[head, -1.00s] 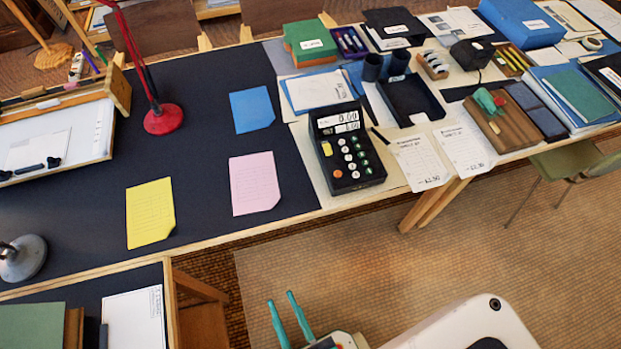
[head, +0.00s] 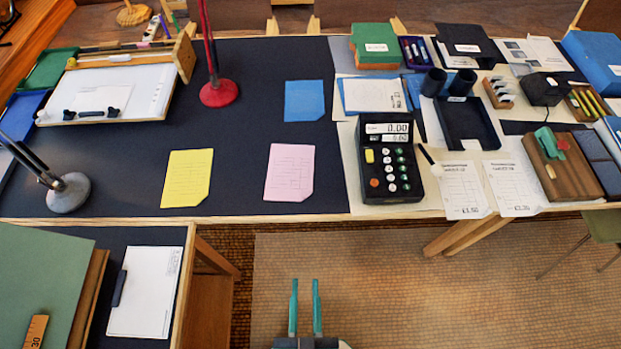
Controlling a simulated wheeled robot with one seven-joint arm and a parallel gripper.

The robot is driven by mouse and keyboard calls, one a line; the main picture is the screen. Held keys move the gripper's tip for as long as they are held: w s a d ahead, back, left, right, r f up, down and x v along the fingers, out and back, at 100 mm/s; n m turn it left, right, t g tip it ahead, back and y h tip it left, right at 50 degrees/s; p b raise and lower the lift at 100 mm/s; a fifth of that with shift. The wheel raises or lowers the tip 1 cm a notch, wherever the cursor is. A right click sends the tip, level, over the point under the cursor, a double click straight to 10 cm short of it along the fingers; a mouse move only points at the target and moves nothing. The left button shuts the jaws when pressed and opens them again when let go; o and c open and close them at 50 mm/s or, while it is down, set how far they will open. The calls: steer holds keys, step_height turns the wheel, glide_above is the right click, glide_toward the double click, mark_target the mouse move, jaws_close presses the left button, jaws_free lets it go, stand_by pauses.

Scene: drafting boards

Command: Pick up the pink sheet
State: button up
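The pink sheet (head: 290,173) lies flat on the dark board of the desk, near its front edge, with one cut corner at its lower right. A yellow sheet (head: 187,178) lies to its left and a blue sheet (head: 304,100) lies behind it. My gripper (head: 305,284) shows at the bottom of the head view, with two teal fingers pointing toward the desk. The fingers are apart with nothing between them. In the picture it is below the pink sheet, over the floor in front of the desk.
A black calculator (head: 389,160) stands right of the pink sheet. A red lamp base (head: 219,92) stands farther back, and a grey lamp base (head: 68,193) is at the left. A lower desk with a clipboard (head: 145,290) juts forward at left. Patterned floor lies before the desk.

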steer(key=w+a+r+m+t+y, duration=0.1)
steer(key=w+a+r+m, duration=0.2)
steer(key=w, duration=0.5)
steer(key=w+a+r+m+y, duration=0.1)
steer(key=w+a+m, duration=0.2)
steer(key=w+a, duration=0.3)
steer(key=w+a+r+m+t+y, duration=0.1)
steer(key=w+a+r+m, duration=0.25)
steer(key=w, duration=0.55)
steer(key=w+a+r+n+g+y, duration=0.4)
steer(key=w+a+r+g+y, duration=0.2)
steer(key=w+a+r+y, duration=0.7)
steer(key=s+d+f+g+h, duration=0.4)
steer(key=d+f+g+h, duration=0.35)
steer(key=f, duration=0.35)
steer(key=s+d+f+m+g+h, duration=0.1)
steer(key=s+d+f+m+h, duration=0.1)
steer(key=d, duration=0.8)
steer(key=s+d+f+m+g+h, duration=0.1)
steer(key=s+d+f+g+h, duration=0.1)
steer(key=d+f+h, duration=0.3)
steer(key=d, duration=0.4)
steer(key=shift+s+d+f+m, duration=0.2)
steer(key=shift+d+m, duration=0.15)
